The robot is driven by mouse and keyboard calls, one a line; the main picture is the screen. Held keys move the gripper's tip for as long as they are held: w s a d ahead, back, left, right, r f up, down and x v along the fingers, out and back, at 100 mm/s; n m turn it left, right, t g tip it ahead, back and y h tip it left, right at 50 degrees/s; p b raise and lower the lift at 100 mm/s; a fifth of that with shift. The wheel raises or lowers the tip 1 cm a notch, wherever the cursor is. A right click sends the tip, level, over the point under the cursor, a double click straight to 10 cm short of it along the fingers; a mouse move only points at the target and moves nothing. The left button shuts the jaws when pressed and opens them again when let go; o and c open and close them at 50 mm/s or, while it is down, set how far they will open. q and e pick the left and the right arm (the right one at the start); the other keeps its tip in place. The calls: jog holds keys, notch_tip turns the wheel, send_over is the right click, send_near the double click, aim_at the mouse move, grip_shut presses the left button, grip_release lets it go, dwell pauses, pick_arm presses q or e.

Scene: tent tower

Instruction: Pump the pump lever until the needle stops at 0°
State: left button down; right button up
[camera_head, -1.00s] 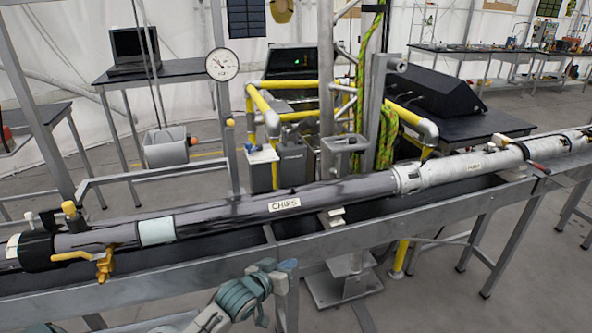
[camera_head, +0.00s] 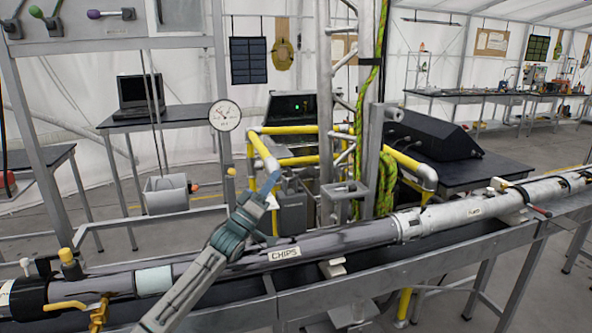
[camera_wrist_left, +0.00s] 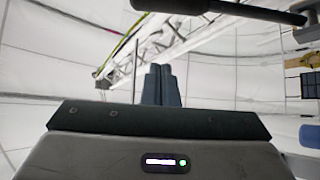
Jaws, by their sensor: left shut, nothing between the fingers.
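A round white gauge (camera_head: 225,115) stands on a post left of centre in the head view. Its dark needle is too small to read. Two levers show on a grey panel at the top left, one with a green knob (camera_head: 36,11) and one with a purple knob (camera_head: 95,13). I cannot tell which part is the pump lever. My left gripper (camera_head: 272,187) is raised in front of the yellow-railed frame, right of and below the gauge. In the left wrist view its fingers (camera_wrist_left: 163,85) are shut and empty. A dark rounded bar (camera_wrist_left: 218,11) crosses the top there. My right gripper is out of view.
A long pipe (camera_head: 345,236) labelled CHIPS lies in a grey trough across the front, under my left arm. Yellow rails (camera_head: 290,131) and a green rope (camera_head: 387,170) stand behind it. A grey bucket (camera_head: 167,193) hangs at left.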

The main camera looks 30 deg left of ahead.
pick_arm(q)
jog(key=p+x, duration=0.4)
jog(key=x, duration=0.3)
jog(key=d+f, duration=0.1)
jog(key=d+f+p, duration=0.1)
jog(key=f, duration=0.1)
jog(key=shift+w+d, duration=0.2)
jog(key=shift+d, duration=0.15)
